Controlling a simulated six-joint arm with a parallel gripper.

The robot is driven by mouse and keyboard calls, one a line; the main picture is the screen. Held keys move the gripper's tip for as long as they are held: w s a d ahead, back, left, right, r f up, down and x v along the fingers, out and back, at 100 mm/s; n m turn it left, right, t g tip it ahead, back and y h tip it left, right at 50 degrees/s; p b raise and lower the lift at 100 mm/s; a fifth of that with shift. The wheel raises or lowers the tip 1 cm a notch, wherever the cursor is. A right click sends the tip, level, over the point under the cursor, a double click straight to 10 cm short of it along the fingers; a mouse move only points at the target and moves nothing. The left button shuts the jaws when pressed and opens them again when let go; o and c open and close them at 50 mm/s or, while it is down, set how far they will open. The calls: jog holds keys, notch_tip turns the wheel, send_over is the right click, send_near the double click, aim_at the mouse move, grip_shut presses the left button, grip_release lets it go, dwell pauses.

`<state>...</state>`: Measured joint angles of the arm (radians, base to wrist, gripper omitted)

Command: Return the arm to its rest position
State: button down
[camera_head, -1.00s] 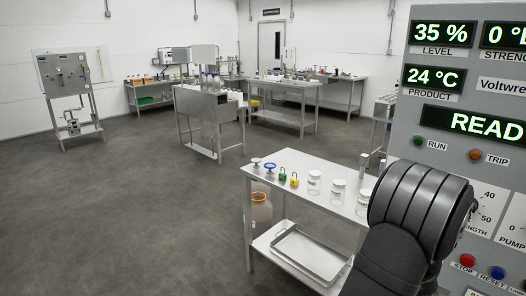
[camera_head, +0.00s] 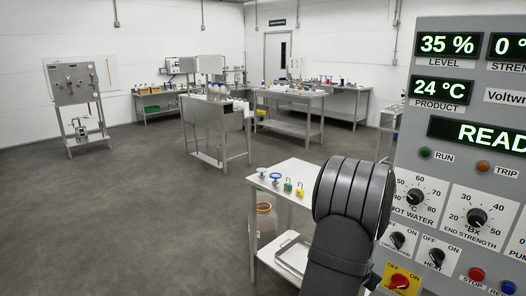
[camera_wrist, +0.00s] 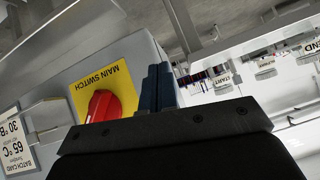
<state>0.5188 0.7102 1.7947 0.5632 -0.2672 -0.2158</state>
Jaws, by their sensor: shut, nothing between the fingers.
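My arm (camera_head: 350,215) shows as a dark ribbed link in the head view, in front of the control panel's left edge and over the near table. My gripper (camera_wrist: 160,82) shows in the wrist view, with its two dark fingers together and nothing between them. Beside the fingers, to the left, is a red main switch knob (camera_wrist: 104,106) on a yellow plate (camera_wrist: 98,76). I cannot tell whether the fingers touch it. The gripper's tips are hidden in the head view. A red knob on a yellow plate (camera_head: 401,281) also shows low on the panel there.
The grey control panel (camera_head: 440,158) fills the right side, with lit displays and dials. The near steel table (camera_head: 270,180) holds small valves and padlocks, with a tray (camera_head: 292,256) below. More benches stand behind. The floor (camera_head: 130,220) at left is clear.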

jog(key=shift+w+a+r+n+t+h, duration=0.35)
jog(key=shift+a+r+n+t, duration=0.3)
jog(key=shift+t, duration=0.3)
jog(key=shift+w+a+r+n+t+h, duration=0.3)
jog(key=shift+a+r+n+t+h, duration=0.1)
jog(key=shift+a+r+n+t, duration=0.4)
jog(key=shift+w+a+r+n+t+h, duration=0.35)
jog(key=shift+a+r+n+t, duration=0.2)
jog(key=shift+t, duration=0.5)
jog(key=shift+d, duration=0.1)
